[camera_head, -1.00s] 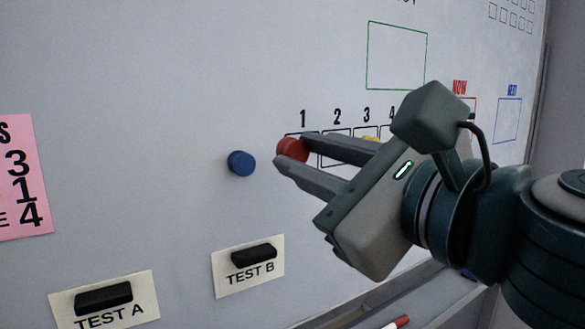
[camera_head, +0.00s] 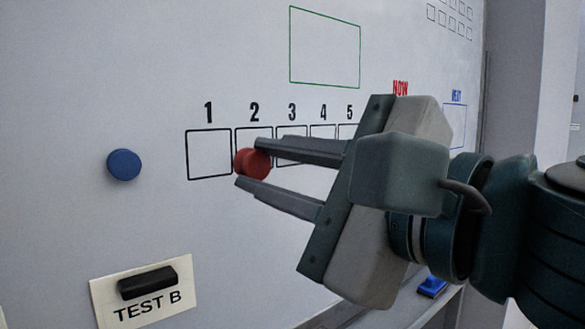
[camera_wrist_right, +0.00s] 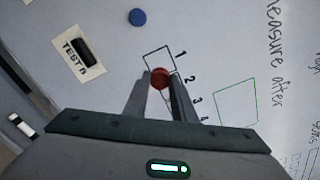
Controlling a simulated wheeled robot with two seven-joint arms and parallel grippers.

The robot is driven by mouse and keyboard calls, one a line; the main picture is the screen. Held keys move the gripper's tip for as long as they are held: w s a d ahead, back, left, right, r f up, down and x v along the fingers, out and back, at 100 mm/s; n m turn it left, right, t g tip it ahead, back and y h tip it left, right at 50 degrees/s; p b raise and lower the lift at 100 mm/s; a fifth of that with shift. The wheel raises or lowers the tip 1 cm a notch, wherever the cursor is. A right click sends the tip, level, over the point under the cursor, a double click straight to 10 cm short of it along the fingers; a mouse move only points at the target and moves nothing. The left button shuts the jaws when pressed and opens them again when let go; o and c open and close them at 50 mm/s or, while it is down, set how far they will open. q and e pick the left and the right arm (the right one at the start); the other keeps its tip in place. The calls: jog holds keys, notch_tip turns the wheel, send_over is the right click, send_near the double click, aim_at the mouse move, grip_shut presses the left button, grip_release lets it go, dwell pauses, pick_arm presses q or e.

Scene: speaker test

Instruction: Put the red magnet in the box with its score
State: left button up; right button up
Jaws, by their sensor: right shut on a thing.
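The red magnet (camera_head: 252,164) is between the fingertips of my right gripper (camera_head: 249,165), which is shut on it. In the head view it overlaps the lower left of box 2, just right of box 1 (camera_head: 209,154). In the wrist view, the red magnet (camera_wrist_right: 160,78) is at the tips of the fingers, by the row of numbered boxes. I cannot tell if it touches the board. The boxes are numbered 1 to 5; box 1 looks empty and my fingers partly hide the others. My left gripper is not in view.
A blue magnet (camera_head: 124,165) is on the whiteboard left of box 1. A black magnet (camera_head: 147,283) sits on the TEST B label (camera_head: 172,301) below. A green outlined rectangle (camera_head: 325,48) is above the boxes. A blue item (camera_head: 432,287) lies at the ledge.

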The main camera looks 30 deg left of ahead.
jog(key=shift+w+a, duration=0.1)
jog(key=shift+a, duration=0.05)
jog(key=shift+x, duration=3.7)
jog(key=shift+w+a+p, duration=0.2)
jog(key=shift+a+p, duration=0.1)
jog(key=shift+a, duration=0.25)
jog(key=o, duration=1.4)
jog(key=shift+c, duration=0.2)
jog(key=shift+d, duration=0.15)
jog(key=shift+v, duration=3.4)
